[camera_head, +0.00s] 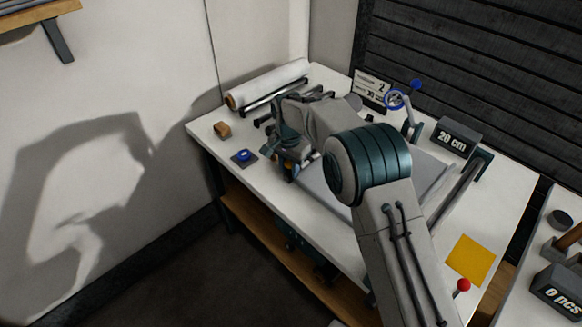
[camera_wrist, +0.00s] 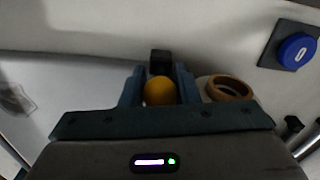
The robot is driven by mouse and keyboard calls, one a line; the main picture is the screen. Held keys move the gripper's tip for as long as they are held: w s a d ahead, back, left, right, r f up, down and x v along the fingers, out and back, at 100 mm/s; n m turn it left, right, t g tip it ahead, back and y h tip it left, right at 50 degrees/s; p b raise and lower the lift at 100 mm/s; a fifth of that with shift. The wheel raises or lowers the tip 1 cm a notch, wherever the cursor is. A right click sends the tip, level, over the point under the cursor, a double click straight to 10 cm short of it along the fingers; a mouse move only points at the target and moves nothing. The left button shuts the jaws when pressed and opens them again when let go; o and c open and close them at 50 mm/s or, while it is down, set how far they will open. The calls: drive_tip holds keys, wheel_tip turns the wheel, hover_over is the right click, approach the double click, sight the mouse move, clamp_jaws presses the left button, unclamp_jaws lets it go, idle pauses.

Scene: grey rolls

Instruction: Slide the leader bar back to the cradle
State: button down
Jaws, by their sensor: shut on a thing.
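My gripper (camera_wrist: 160,90) is shut on a round yellow knob (camera_wrist: 160,93), which sits between its two blue-grey fingers in the wrist view. A small black block (camera_wrist: 160,61) stands just beyond the knob. In the head view my gripper (camera_head: 289,170) is low over the left front side of the white table, and my arm hides much of it. A speck of yellow shows there. The leader bar itself cannot be made out clearly behind my arm. I cannot tell which part is the cradle.
A white roll (camera_head: 270,84) lies at the table's back left. A wooden ring (camera_wrist: 229,88) and a blue button (camera_wrist: 297,50) are near my gripper. A blue handwheel (camera_head: 396,100), a "20 cm" sign (camera_head: 453,138), a yellow square (camera_head: 470,260) and a red knob (camera_head: 463,285) are to the right.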

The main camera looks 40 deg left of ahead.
drive_tip(key=shift+a+r, duration=0.2)
drive_tip(key=c, duration=1.5)
unclamp_jaws()
drive_tip(key=o, duration=0.4)
drive_tip(key=shift+a+f, duration=0.15)
drive_tip(key=shift+w, duration=0.1)
wheel_tip(320, 180, up, 14)
drive_tip(key=shift+f+b, duration=0.1)
drive_tip(key=shift+b, duration=0.4)
